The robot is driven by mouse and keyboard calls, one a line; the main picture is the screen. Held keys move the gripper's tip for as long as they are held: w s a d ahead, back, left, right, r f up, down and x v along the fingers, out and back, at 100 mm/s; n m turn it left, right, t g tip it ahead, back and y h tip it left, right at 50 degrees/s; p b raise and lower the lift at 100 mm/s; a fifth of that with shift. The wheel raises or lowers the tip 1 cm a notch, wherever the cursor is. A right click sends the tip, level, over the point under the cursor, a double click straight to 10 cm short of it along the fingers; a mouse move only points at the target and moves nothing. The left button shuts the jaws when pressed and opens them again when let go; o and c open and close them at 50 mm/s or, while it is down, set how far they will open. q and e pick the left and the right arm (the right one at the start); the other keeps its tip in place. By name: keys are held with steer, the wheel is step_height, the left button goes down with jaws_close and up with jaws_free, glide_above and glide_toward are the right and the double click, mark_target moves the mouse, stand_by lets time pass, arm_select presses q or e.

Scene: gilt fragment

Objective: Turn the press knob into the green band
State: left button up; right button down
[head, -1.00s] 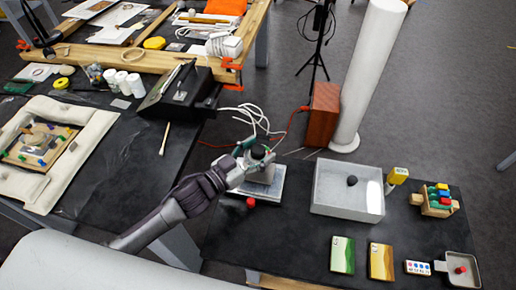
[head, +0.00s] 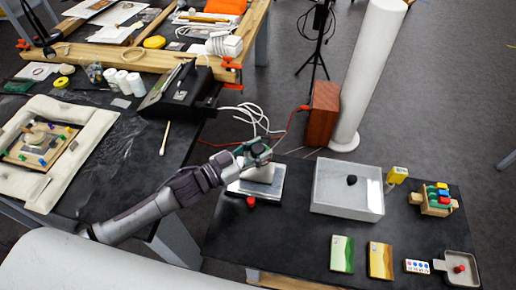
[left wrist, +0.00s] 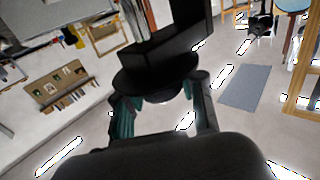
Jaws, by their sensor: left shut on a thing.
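The press (head: 260,174) stands on a pale square plate (head: 240,187) at the left of the near dark table. My left gripper (head: 257,152) is at the top of the press, with its fingers around the dark knob. In the left wrist view the knob (left wrist: 155,84) shows as a dark round piece between the two greenish fingers, and the gripper (left wrist: 160,105) is shut on it. The hand partly hides the knob in the head view. I cannot make out the green band or where the knob points.
A red button (head: 250,201) sits in front of the press. A grey tray (head: 330,205) with a dark lump stands to the right. White cables (head: 250,115) and a red lead lie behind. Two cards (head: 342,254) and a small pan (head: 460,268) lie at the front right.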

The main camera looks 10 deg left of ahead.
arm_select(q)
steer(key=shift+w+a+m+g+h, duration=0.15)
steer(key=shift+m+g+h, duration=0.55)
steer(key=shift+m+g, duration=0.1)
steer(key=shift+m+g+h+b, duration=0.45)
steer(key=shift+m+g+h, duration=0.25)
steer(key=shift+g, duration=0.4)
steer(key=shift+m+g+h+b, duration=0.85)
steer(key=shift+m+g, duration=0.45)
steer(key=shift+g, duration=0.5)
steer(key=shift+m+g, duration=0.3)
steer(key=shift+g, duration=0.2)
steer(key=o, duration=1.2)
steer(key=shift+c, duration=0.2)
